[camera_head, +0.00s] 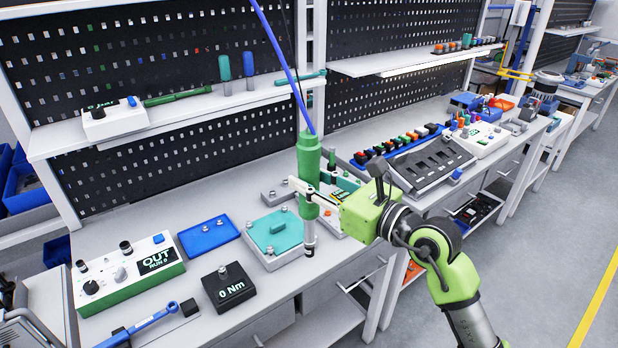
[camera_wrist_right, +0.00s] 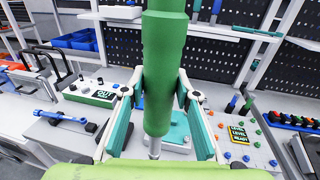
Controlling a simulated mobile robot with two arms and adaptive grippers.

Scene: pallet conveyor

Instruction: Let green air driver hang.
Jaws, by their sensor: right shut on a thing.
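The green air driver (camera_head: 308,165) hangs upright on a blue hose (camera_head: 284,62) in the middle of the head view, above the front edge of the bench. Its grey tip points down. My right gripper (camera_head: 308,195) has its fingers around the driver's lower green body and is shut on it. In the right wrist view the driver (camera_wrist_right: 160,75) stands upright between the two teal-padded fingers (camera_wrist_right: 155,105). Behind it is a teal plate with bolts (camera_head: 275,232) on the bench. My left gripper is not in view.
The bench holds a white-green OUT box (camera_head: 125,272), a black 0 Nm block (camera_head: 228,287), a blue tray (camera_head: 208,236) and a blue torque wrench (camera_head: 150,322). Several coloured parts stand at the right. A shelf (camera_head: 200,108) with tools runs behind the driver.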

